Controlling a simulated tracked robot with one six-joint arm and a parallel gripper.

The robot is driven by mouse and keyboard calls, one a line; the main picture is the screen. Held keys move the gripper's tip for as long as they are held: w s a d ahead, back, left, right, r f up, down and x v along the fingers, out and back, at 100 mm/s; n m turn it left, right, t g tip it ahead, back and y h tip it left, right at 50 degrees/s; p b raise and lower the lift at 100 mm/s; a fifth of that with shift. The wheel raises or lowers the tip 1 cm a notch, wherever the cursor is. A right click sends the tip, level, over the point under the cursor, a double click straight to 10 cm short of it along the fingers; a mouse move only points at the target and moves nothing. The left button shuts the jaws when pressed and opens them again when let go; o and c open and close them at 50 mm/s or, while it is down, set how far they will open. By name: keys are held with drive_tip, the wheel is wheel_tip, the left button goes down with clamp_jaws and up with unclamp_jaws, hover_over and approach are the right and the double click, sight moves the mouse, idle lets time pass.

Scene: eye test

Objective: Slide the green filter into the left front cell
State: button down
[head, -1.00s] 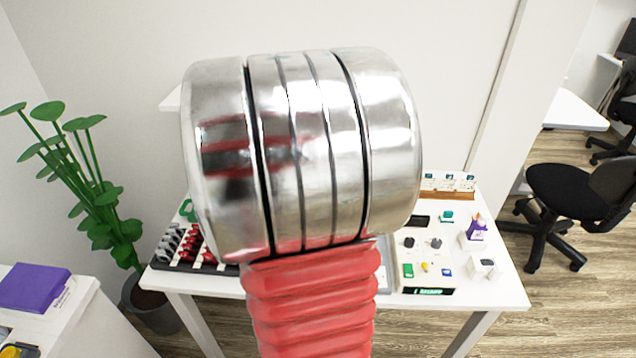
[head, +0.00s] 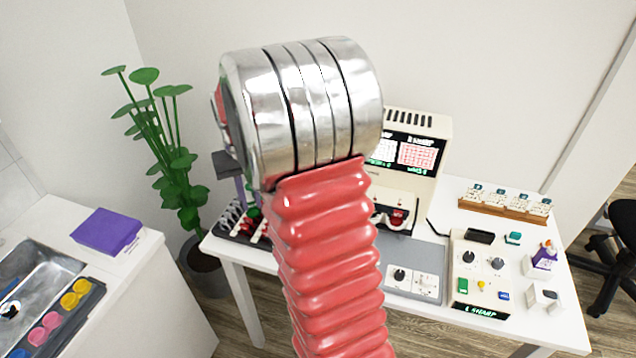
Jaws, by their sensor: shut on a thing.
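My arm's metal joint and red sleeve hide much of the middle. My gripper (head: 242,203) shows only in part, as a dark grey body and a finger to the left of the joint. It is shut on a small green piece that looks like the green filter (head: 253,213), above or beside the black lens tray (head: 228,236); the contact is hard to see. A trial frame (head: 397,217), with round openings and some red, stands right of my sleeve, partly hidden by it. I cannot make out its left front cell.
A cream machine with a screen (head: 418,152) stands behind. A grey panel with knobs (head: 415,285), a cream control box (head: 480,283), a wooden card rack (head: 505,212) and a purple bottle (head: 542,258) fill the right. A plant (head: 172,170) and a sink counter (head: 140,285) are left.

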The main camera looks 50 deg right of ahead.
drive_tip(key=w+a+f+n, duration=0.2)
drive_tip(key=w+a, duration=0.2)
drive_tip(key=a, duration=0.6)
drive_tip(key=w+a+f+n, duration=0.3)
drive_tip(key=w+a, duration=0.1)
drive_tip(key=a, duration=0.7)
drive_tip(key=shift+a+f, duration=0.2)
drive_tip(key=shift+s, duration=0.1)
